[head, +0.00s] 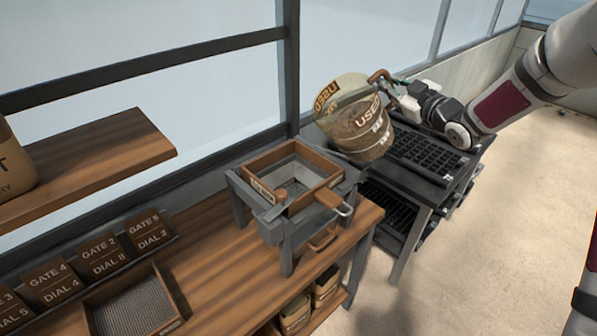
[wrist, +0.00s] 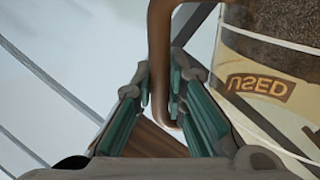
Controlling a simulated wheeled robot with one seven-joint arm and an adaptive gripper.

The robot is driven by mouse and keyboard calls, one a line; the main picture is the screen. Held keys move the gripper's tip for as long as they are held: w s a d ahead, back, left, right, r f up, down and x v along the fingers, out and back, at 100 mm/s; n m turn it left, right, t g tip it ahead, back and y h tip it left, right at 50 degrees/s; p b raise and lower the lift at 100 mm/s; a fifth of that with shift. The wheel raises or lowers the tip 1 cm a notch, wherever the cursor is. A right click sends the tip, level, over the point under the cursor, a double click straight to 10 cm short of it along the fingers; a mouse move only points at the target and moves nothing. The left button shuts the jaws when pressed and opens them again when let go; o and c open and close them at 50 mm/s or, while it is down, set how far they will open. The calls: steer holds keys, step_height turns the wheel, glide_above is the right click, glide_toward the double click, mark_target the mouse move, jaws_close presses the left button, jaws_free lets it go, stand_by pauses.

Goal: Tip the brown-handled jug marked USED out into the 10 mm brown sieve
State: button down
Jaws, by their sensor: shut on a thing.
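The jug marked USED (head: 357,128) is clear-walled with brown material inside and a brown handle. In the head view it is raised above the black trays, tilted a little to the left. My gripper (head: 398,90) is shut on its brown handle; in the wrist view the fingers (wrist: 160,100) close around the handle's lower part, with the jug wall (wrist: 270,60) to the right. The brown-framed sieve (head: 252,162) sits on a grey stand on the wooden bench, left of and below the jug. Its size label is too small to read.
Black cell trays (head: 428,155) lie on a dark rack right of the bench. Another brown-framed mesh sieve (head: 135,310) lies at the front left, by several gate and dial cards (head: 100,257). A wooden shelf (head: 95,160) juts in at left. A dark window post (head: 288,60) stands behind the stand.

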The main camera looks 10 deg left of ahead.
mark_target(377, 78)
steer(key=shift+s+a+r+n+p, duration=0.4)
steer(key=shift+s+a+r+n, duration=0.25)
steer(key=shift+a+r+n, duration=0.3)
steer(key=shift+s+a+f+n, duration=0.25)
steer(key=shift+a+n, duration=0.15)
steer(key=shift+n, duration=0.15)
steer(key=shift+s+a+f+n, duration=0.25)
steer(key=shift+a+n, duration=0.1)
steer(key=shift+n, duration=0.15)
steer(key=shift+s+a+r+n+p, duration=0.2)
steer(key=shift+s+a+n+p, duration=0.35)
steer(key=shift+a+n, duration=0.25)
steer(key=shift+s+a+r+n+p, duration=0.2)
steer(key=shift+s+a+r+n, duration=0.1)
steer(key=shift+s+a+n, duration=0.15)
steer(key=shift+s+a+r+n+p, duration=0.25)
steer(key=shift+s+a+n, duration=0.1)
steer(key=shift+a+n, duration=0.15)
steer(key=s+a+r+n+p, duration=0.1)
steer(key=s+a+n+p, duration=0.1)
steer(key=s+a+n, duration=0.2)
steer(key=s+a+r+n+p, duration=0.1)
steer(key=s+a+n+p, duration=0.2)
steer(key=s+a, duration=0.3)
steer(key=a+n, duration=0.1)
steer(key=a, duration=0.3)
steer(key=shift+r+p, duration=0.35)
steer(key=shift+r, duration=0.05)
steer(key=shift+w+n, duration=0.15)
steer(key=shift+n, duration=0.1)
